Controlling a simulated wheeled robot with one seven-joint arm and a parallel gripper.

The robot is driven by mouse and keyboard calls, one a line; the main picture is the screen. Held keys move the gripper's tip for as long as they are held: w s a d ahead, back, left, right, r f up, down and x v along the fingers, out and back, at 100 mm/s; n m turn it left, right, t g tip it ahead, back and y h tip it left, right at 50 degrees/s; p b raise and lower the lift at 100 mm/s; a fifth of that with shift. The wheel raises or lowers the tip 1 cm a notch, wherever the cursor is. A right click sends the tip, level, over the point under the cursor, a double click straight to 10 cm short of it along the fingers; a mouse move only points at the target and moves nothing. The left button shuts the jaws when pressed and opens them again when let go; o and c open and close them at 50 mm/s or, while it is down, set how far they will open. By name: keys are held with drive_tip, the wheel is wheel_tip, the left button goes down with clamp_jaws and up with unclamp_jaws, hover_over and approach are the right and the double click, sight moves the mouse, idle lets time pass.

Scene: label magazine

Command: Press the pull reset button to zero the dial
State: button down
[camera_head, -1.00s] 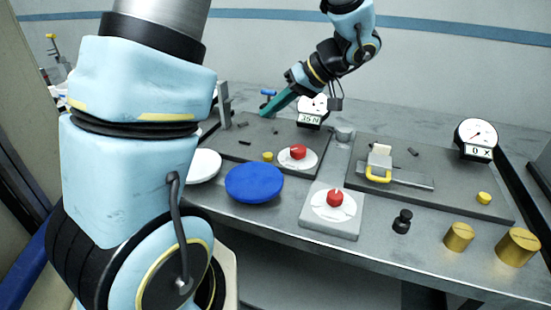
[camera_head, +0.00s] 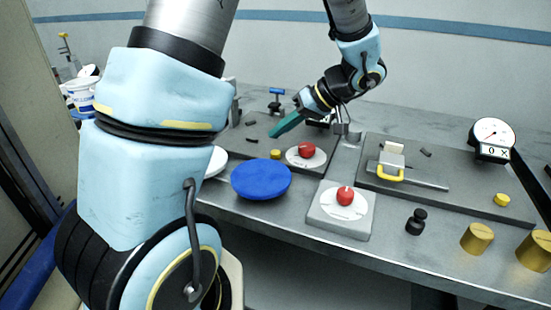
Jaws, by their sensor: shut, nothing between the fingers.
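A small yellow button (camera_head: 275,154) sits at the front edge of the left dark plate (camera_head: 240,145). My gripper (camera_head: 273,133), with teal fingers, is shut and empty. Its tips appear just above and behind the yellow button, apart from it in the picture; the exact height gap is hard to tell. The left dial (camera_head: 317,123) is almost wholly hidden behind my gripper, so its reading cannot be seen now. A second dial (camera_head: 494,132), reading 0 X, stands at the back right, and another yellow button (camera_head: 502,199) is on the right plate (camera_head: 450,190).
A red knob on a white disc (camera_head: 307,150) is right of the left yellow button. A blue round pad (camera_head: 261,180) lies in front. Another red knob (camera_head: 345,195) is on a grey box. A black weight (camera_head: 416,222) and brass cylinders (camera_head: 477,238) stand at the front right.

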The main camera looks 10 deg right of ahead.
sight(271, 152)
drive_tip(key=shift+f+b, duration=0.75)
drive_tip(key=shift+f, duration=0.5)
idle(1.1)
drive_tip(key=shift+f+b, duration=0.4)
drive_tip(key=shift+b, duration=0.25)
drive_tip(key=shift+f+b, duration=0.5)
drive_tip(key=shift+b, duration=0.1)
idle(0.5)
drive_tip(key=shift+r, duration=0.1)
drive_tip(key=shift+r+p, duration=0.4)
drive_tip(key=shift+r, duration=0.5)
drive_tip(key=shift+r+p, duration=1.3)
drive_tip(key=shift+r, duration=1.2)
